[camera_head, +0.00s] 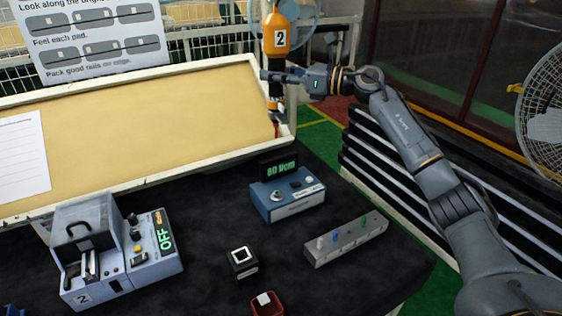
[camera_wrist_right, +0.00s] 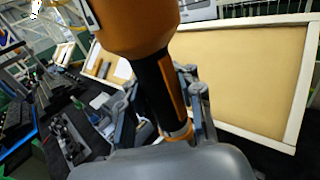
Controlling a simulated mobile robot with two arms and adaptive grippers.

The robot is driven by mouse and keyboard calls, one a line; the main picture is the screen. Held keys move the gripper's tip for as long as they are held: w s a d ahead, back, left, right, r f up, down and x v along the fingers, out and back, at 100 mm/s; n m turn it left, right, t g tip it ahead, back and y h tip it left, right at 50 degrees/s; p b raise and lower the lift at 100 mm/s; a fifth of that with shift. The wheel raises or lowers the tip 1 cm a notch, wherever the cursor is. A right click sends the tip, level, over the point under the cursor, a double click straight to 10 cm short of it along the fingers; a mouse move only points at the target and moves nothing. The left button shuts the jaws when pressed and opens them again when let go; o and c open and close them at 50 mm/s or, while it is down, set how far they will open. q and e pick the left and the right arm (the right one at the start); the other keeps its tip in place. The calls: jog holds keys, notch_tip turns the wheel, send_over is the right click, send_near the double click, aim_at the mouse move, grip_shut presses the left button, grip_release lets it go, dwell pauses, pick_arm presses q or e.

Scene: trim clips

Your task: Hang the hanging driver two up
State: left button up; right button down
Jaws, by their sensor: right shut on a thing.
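The hanging driver two is orange and black, with a "2" label on its orange upper body (camera_head: 279,36). My right gripper (camera_head: 275,78) is shut around its dark grip and holds it upright above the right end of the tan board. In the right wrist view the driver (camera_wrist_right: 130,28) fills the upper middle, and the fingers of my right gripper (camera_wrist_right: 160,105) lie on both sides of its black and orange grip. The driver's lower end hangs near the board's right frame. Whether a hook or cable takes its top cannot be told. My left gripper is not in view.
A tan board with a pale frame (camera_head: 140,115) runs behind the dark table (camera_head: 210,210). On the table stand a grey machine reading "OFF" (camera_head: 120,250), a blue box with a display (camera_head: 287,195), a grey block with pegs (camera_head: 346,240) and a small black cube (camera_head: 242,262). A fan (camera_head: 542,115) stands right.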

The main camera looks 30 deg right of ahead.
jog(key=shift+s+f+b, duration=0.1)
jog(key=shift+s+b, duration=0.3)
jog(key=shift+b, duration=0.15)
jog(key=s+a+r+b, duration=0.1)
jog(key=s+b, duration=0.1)
jog(key=s, duration=0.5)
jog(key=s+a+r+b, duration=0.1)
jog(key=s+a+b, duration=0.1)
jog(key=s, duration=0.4)
jog(key=shift+s+a+r+b, duration=0.15)
jog(key=shift+s+a+b, duration=0.15)
jog(key=shift+s+b, duration=0.1)
jog(key=c, duration=0.6)
grip_release()
jog(key=o, duration=0.6)
